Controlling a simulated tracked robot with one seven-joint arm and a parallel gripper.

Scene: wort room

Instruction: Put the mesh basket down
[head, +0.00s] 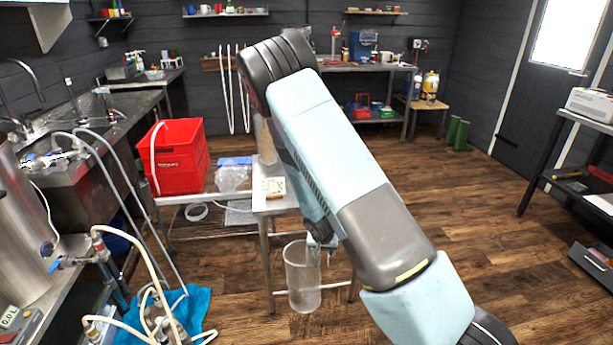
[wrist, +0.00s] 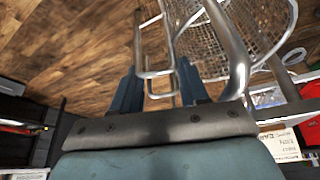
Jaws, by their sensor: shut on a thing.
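The mesh basket (head: 303,280) is a tall, pale, see-through cylinder low in the middle of the head view, in front of the small steel table (head: 275,207). My gripper (head: 322,243) is at its top, partly hidden by my arm. In the wrist view my gripper (wrist: 158,82) is shut on the basket's bent metal handle, with the blue-grey fingers either side of it. The wire mesh of the basket (wrist: 225,42) fills the upper right there. I cannot tell whether the basket's bottom touches the floor.
A red crate (head: 178,158), a clear bag (head: 232,178) and a small printed card (head: 274,187) are on the low steel surfaces behind. A blue cloth (head: 190,308) and hoses lie at the lower left. The wooden floor (head: 470,220) is clear to the right.

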